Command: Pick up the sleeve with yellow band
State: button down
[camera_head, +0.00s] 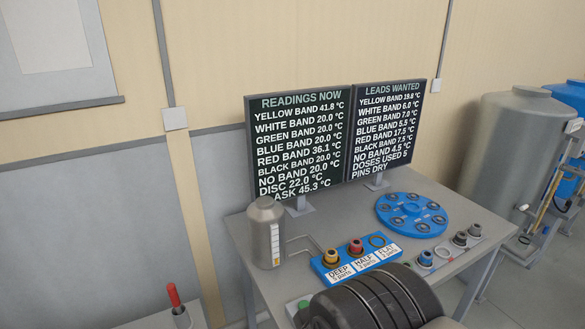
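The sleeve with the yellow band (331,257) stands upright in the left place of a small blue block (318,265), above the label "DEEP". A sleeve with a red band (355,246) stands beside it in the place labelled "HALF". The place labelled "FLAT" (377,240) shows a ring and no sleeve. My gripper is not in view, so I cannot see whether it holds anything.
A grey metal flask (265,235) stands left of the block. A blue round disc with holes (411,214) lies behind right. Several other sleeves, one blue-banded (426,259), line the right. Two screens (299,145) (386,132) stand behind. A dark ribbed shape covers the front.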

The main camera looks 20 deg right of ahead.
aim_at(332, 254)
jog(key=z, duration=0.9)
jog(key=i+l+u, duration=0.7)
jog(key=l, duration=0.3)
jog(key=l+u, duration=0.25)
jog(key=i+l, duration=0.05)
jog(key=l, duration=0.05)
